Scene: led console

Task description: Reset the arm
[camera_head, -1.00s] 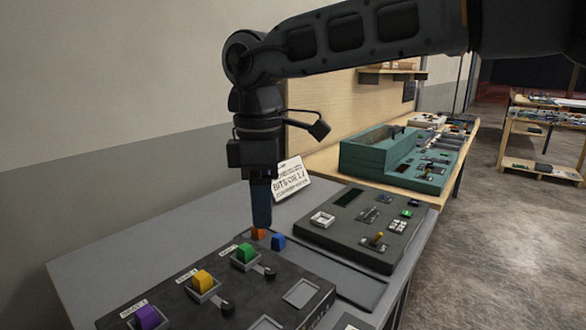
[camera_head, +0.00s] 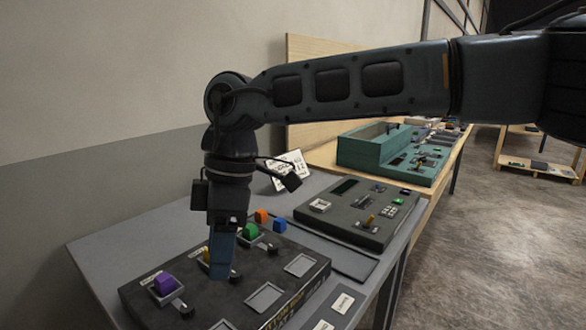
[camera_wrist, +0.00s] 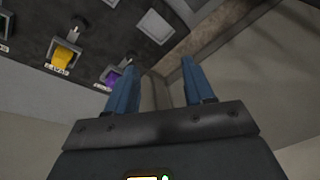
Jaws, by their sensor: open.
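My gripper (camera_head: 221,272) points down over the front console (camera_head: 215,303), in front of the yellow block (camera_head: 206,256), which it partly hides in the head view. In the wrist view my gripper (camera_wrist: 158,75) shows two blue fingers apart with nothing between them. The console carries a purple block (camera_head: 165,284), the yellow block and a green block (camera_head: 251,231) in square sockets. The wrist view also shows the yellow block (camera_wrist: 63,57) and the purple block (camera_wrist: 113,77). Whether the fingertips touch the console cannot be told.
An orange block (camera_head: 261,216) and a blue block (camera_head: 280,225) lie on the grey table (camera_head: 110,245) behind the console. A second dark console (camera_head: 345,228) stands to the right, with a teal case (camera_head: 365,153) beyond. A white sign (camera_head: 290,168) stands behind my arm.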

